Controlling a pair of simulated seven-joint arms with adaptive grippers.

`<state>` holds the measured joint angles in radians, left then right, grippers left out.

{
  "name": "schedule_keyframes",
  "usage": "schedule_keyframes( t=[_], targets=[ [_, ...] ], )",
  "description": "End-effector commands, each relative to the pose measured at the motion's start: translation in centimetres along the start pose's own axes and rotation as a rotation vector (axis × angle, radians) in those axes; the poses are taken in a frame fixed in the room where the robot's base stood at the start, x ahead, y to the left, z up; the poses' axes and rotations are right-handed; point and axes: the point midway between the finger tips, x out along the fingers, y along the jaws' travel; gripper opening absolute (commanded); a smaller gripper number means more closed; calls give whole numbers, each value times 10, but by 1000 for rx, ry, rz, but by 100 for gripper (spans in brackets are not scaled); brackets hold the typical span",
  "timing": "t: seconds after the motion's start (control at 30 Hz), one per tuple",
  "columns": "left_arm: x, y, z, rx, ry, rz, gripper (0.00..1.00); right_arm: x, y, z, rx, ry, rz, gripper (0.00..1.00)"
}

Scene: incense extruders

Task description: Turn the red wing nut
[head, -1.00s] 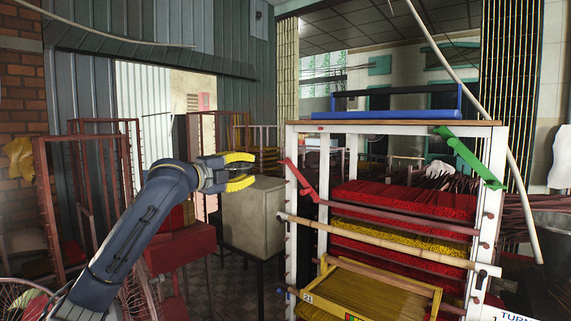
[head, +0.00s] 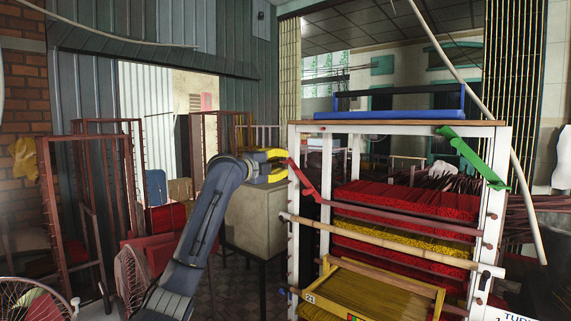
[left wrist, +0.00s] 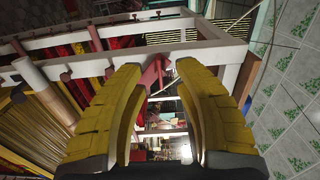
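The red wing nut (head: 304,183) is a long slanted red piece on the upper left post of the white rack (head: 293,240). My left gripper (head: 285,165) has yellow fingers and is just left of the wing nut's upper end in the head view. In the left wrist view the gripper (left wrist: 160,67) is open, its fingers spread apart. The red wing nut (left wrist: 153,76) shows in the gap between the fingertips there. I cannot tell whether a finger touches it. My right gripper is not in view.
A green wing nut (head: 470,156) sits on the rack's right post. Red and yellow incense bundles (head: 400,200) fill the rack, with a bamboo pole (head: 380,245) across its front. A beige box (head: 255,215) stands behind my left arm.

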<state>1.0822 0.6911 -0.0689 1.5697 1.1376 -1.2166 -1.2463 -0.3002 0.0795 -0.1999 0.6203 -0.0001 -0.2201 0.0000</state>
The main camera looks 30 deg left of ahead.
Motion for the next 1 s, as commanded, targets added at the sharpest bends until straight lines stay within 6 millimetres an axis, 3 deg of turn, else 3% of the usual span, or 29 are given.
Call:
schedule_keyframes(
  t=[0.3,0.7,0.97,1.0],
  targets=[
    [22,0,0,-1,0,0,31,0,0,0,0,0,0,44],
    [24,0,0,0,0,0,30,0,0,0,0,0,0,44],
    [24,0,0,0,0,0,0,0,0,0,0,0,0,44],
    [24,0,0,0,0,0,0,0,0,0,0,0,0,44]
  ],
)
